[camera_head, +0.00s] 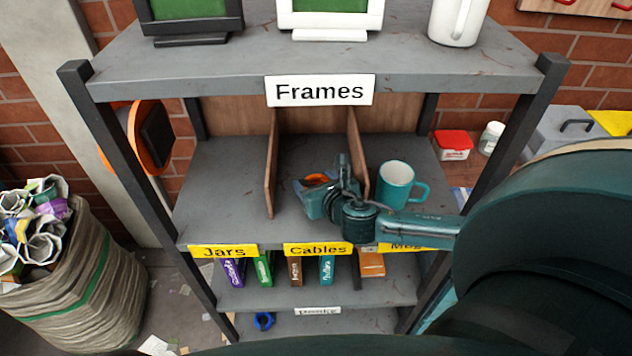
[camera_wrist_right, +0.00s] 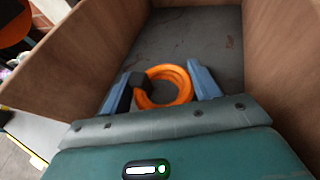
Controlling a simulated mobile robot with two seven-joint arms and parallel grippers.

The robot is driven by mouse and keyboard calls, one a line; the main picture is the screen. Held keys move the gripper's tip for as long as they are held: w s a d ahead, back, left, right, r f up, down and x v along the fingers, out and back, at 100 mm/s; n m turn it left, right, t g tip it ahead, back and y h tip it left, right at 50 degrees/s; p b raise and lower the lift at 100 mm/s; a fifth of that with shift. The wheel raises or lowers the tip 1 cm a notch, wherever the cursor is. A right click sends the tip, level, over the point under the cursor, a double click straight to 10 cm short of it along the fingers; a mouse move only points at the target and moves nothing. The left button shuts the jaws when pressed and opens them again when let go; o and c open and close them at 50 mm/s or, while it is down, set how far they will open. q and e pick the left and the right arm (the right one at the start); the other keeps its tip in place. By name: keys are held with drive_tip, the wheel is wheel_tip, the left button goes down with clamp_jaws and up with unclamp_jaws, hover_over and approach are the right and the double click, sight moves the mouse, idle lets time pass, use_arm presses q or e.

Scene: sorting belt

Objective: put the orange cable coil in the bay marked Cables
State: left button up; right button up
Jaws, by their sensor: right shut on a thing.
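The orange cable coil (camera_wrist_right: 184,82) is between the two fingers of my right gripper (camera_wrist_right: 165,90) in the right wrist view. In the head view, only a bit of the coil (camera_head: 317,179) shows past my right gripper (camera_head: 318,190). My right gripper is shut on the coil, inside the middle bay between two wooden dividers. The yellow Cables label (camera_head: 318,249) is on the shelf edge below this bay. I cannot tell whether the coil touches the shelf floor. My left gripper is not in view.
Wooden dividers (camera_head: 271,165) bound the bay. A teal mug (camera_head: 396,183) stands in the right bay, close to my right wrist. The Jars bay at left is empty. The shelf marked Frames (camera_head: 320,91) lies above, and boxes (camera_head: 327,270) stand below.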

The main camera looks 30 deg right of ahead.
drive_tip(key=shift+f, duration=0.15)
drive_tip(key=o, duration=0.8)
drive_tip(key=shift+c, duration=0.2)
drive_tip(key=shift+r, duration=0.2)
drive_tip(key=v, duration=1.1)
drive_tip(key=shift+s+a, duration=0.1)
drive_tip(key=shift+s, duration=0.05)
drive_tip(key=shift+s+r, duration=0.15)
drive_tip(key=shift+s, duration=0.15)
